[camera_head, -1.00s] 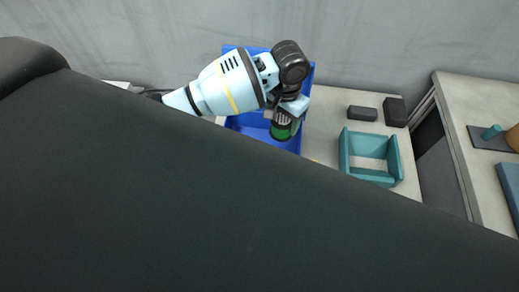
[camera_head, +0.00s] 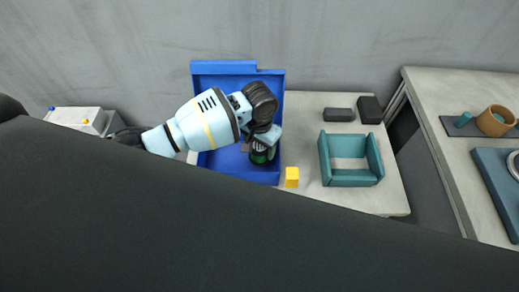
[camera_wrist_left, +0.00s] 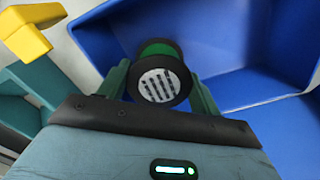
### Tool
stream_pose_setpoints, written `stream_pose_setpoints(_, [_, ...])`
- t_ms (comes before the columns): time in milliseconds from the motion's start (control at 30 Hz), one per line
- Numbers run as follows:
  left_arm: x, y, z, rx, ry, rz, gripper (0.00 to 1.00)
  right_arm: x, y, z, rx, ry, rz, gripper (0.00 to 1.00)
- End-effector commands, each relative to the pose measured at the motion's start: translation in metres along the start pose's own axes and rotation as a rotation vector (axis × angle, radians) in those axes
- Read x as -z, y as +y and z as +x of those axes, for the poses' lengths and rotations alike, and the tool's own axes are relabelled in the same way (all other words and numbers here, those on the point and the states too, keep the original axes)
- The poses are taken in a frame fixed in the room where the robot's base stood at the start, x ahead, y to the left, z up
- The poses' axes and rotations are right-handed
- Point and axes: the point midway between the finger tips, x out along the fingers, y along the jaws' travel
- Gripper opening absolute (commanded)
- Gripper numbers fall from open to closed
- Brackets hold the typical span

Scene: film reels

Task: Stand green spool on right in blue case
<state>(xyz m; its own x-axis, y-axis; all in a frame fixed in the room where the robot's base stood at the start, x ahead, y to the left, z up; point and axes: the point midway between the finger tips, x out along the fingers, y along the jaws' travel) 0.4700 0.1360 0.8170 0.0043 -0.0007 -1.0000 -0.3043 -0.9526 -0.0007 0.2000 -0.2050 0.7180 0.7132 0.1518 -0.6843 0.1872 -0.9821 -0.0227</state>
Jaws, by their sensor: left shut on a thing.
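The green spool (camera_wrist_left: 158,48) has dark flanges and a striped pale label. It also shows in the head view (camera_head: 262,156), partly hidden by my gripper. My left gripper (camera_wrist_left: 160,85) is shut on the spool, with a finger on each side of it. In the head view my left gripper (camera_head: 263,146) is over the right part of the blue case (camera_head: 225,68). The open blue case also fills the upper right of the left wrist view (camera_wrist_left: 235,45). I cannot tell whether the spool touches the case floor. My right gripper is not in view.
A yellow block (camera_head: 292,177) stands just right of the case. A teal open tray (camera_head: 350,178) and two dark blocks (camera_head: 339,114) lie farther right. A side counter holds an orange mug (camera_head: 496,121). A large dark part covers the lower head view.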

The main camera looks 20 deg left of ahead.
Motion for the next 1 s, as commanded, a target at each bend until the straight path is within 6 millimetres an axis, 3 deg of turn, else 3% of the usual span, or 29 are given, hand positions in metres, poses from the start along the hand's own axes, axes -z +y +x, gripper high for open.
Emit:
stream_pose_setpoints(33, [-0.002, 0.0, 0.012, -0.001, -0.008, 0.0, 0.34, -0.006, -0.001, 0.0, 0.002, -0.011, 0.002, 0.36])
stream_pose_setpoints(200, [-0.001, 0.0, 0.028, -0.001, -0.003, 0.0, 0.34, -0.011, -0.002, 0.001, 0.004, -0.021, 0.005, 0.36])
stream_pose_setpoints(667, [-0.001, 0.0, 0.032, 0.0, -0.001, 0.0, 0.34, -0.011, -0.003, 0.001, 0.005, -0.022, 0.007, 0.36])
stream_pose_setpoints(700, [-0.001, 0.0, 0.032, 0.0, -0.002, 0.0, 0.69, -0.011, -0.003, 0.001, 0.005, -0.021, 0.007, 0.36])
stream_pose_setpoints(733, [-0.001, 0.0, 0.032, 0.0, -0.002, 0.0, 0.73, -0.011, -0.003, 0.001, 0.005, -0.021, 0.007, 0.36])
stream_pose_setpoints(1000, [-0.001, 0.0, 0.031, 0.0, -0.002, 0.0, 0.73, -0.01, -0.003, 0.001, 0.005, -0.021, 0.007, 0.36])
